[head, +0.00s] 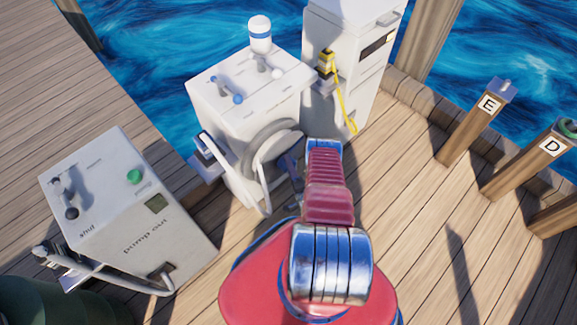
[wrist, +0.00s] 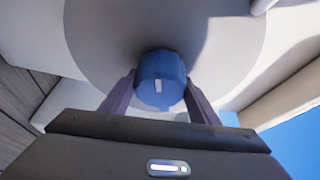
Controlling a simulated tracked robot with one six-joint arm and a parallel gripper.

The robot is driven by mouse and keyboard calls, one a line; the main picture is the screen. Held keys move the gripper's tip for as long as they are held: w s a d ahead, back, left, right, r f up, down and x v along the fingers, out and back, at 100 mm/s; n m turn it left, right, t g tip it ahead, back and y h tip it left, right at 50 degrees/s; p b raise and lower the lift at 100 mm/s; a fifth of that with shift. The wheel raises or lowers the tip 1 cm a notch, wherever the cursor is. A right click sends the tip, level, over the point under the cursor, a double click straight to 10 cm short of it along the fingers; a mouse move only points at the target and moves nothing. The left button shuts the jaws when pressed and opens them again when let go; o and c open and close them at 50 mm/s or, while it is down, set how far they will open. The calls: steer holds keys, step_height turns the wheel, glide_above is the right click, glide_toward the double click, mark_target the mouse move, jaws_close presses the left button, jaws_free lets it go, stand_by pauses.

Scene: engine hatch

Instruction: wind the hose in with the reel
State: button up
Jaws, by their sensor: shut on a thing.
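The reel (head: 268,150) is a pale disc with a grey rim on the front of the white middle cabinet (head: 215,100). A white hose (head: 238,180) hangs in a loop at its left. In the wrist view a blue knob (wrist: 160,92) with a white mark stands in front of the reel's round pale face (wrist: 105,40). My gripper (wrist: 160,88) has one dark finger on each side of the knob and is shut on it. In the head view my red arm hides part of the reel's right side and most of my gripper.
A pump-out box (head: 130,210) with a green button and its own hose stands at the left. A tall white cabinet (head: 350,50) with a yellow hose stands behind. Posts marked E (head: 478,120) and D (head: 528,165) line the right edge. Wooden deck is clear at right; water lies beyond.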

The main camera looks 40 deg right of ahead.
steer(key=shift+s+a+f, duration=0.1)
steer(key=shift+a+f, duration=0.15)
steer(key=o, duration=0.6)
steer(key=shift+n, duration=0.3)
steer(key=o, duration=0.5)
steer(key=shift+d+r, duration=0.1)
steer(key=shift+d, duration=0.05)
steer(key=shift+c, duration=0.2)
